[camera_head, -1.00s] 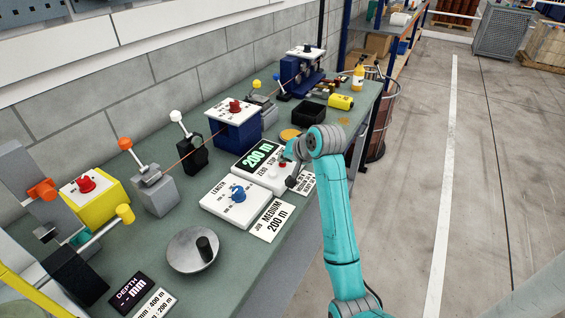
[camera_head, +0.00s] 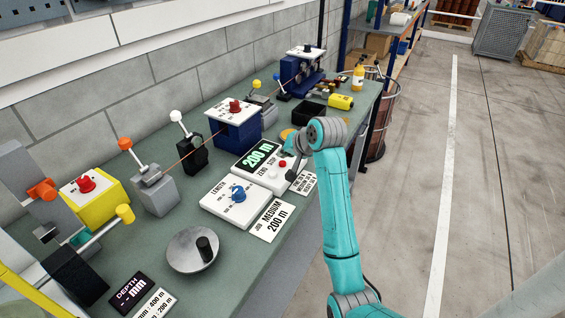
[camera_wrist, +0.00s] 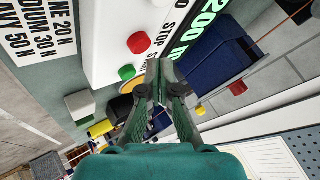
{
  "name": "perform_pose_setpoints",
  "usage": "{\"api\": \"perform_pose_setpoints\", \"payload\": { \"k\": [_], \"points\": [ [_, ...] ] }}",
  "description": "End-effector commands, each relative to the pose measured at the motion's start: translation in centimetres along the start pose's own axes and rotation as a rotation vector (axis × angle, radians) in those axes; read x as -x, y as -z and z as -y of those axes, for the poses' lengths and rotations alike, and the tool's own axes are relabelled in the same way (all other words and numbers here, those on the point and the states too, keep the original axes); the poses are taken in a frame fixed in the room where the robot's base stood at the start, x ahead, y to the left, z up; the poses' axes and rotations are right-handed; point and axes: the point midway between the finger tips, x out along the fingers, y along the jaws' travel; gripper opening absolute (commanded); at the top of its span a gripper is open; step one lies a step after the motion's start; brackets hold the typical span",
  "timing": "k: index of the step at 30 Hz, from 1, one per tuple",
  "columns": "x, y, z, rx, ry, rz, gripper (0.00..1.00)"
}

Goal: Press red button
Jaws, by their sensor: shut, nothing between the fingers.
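The red button (camera_head: 282,164) sits on the white counter box (camera_head: 265,176), beside the green "200 m" display (camera_head: 258,155). In the wrist view, the red button (camera_wrist: 138,43) is next to the word STOP, with a green button (camera_wrist: 127,72) beside it. My gripper (camera_wrist: 160,75) is shut and empty. In that view its fingertips appear below and right of the red button, close to the green one.
A white LENGTH box with a blue knob (camera_head: 238,194) and a "MEDIUM 200 m" card (camera_head: 272,222) lie nearer. A blue box with a red knob (camera_head: 235,107) stands behind left. A black tray (camera_head: 309,111) and yellow cylinder (camera_head: 341,102) lie farther back.

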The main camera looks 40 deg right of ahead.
Motion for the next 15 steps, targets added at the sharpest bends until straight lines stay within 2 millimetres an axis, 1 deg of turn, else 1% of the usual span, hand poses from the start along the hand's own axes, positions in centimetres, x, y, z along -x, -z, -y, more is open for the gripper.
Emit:
{"api": "perform_pose_setpoints", "payload": {
  "k": [15],
  "points": [
    [3.0, 2.2, 2.2, 0.001, 0.001, -0.003, 0.00]
  ]
}}
